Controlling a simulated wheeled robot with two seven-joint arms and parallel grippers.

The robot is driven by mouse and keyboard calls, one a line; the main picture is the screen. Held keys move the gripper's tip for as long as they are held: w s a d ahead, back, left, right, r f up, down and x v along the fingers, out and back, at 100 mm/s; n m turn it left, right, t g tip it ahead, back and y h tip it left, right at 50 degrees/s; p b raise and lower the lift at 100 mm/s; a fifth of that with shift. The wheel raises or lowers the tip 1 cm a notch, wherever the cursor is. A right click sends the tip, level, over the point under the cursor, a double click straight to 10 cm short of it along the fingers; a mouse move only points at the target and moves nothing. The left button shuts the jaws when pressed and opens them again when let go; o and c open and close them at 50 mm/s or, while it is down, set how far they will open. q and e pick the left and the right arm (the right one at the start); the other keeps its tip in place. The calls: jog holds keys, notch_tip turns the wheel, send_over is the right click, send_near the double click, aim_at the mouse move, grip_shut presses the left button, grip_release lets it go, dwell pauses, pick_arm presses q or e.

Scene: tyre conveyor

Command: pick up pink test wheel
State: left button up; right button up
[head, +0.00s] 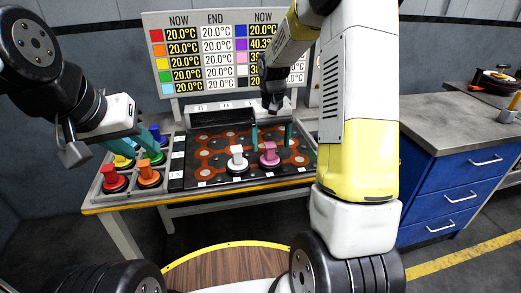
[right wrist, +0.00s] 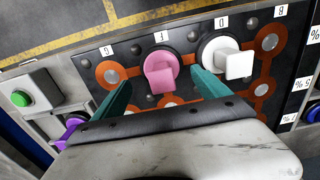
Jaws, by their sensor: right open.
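The pink test wheel (head: 269,155) stands on the dark board with orange rings, with its pink handle pointing up. My right gripper (head: 271,146) is open above it, with one teal finger to each side of the handle. In the right wrist view the pink wheel (right wrist: 160,72) shows between and just beyond the open fingertips (right wrist: 160,88), and no grip on it shows. My left gripper (head: 143,150) is at the left, over the tray of coloured wheels, its teal fingers apart and nothing seen held.
A white wheel (head: 237,160) stands close left of the pink one; it also shows in the right wrist view (right wrist: 232,63). Red (head: 114,180) and orange (head: 148,175) wheels sit in the left tray. A temperature sign (head: 200,60) stands behind. A blue cabinet (head: 465,185) is at right.

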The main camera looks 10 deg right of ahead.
aim_at(270, 154)
notch_tip(270, 154, down, 4)
jog(key=shift+a+f, duration=0.1)
jog(key=shift+f, duration=0.15)
jog(key=shift+c, duration=0.5)
grip_shut()
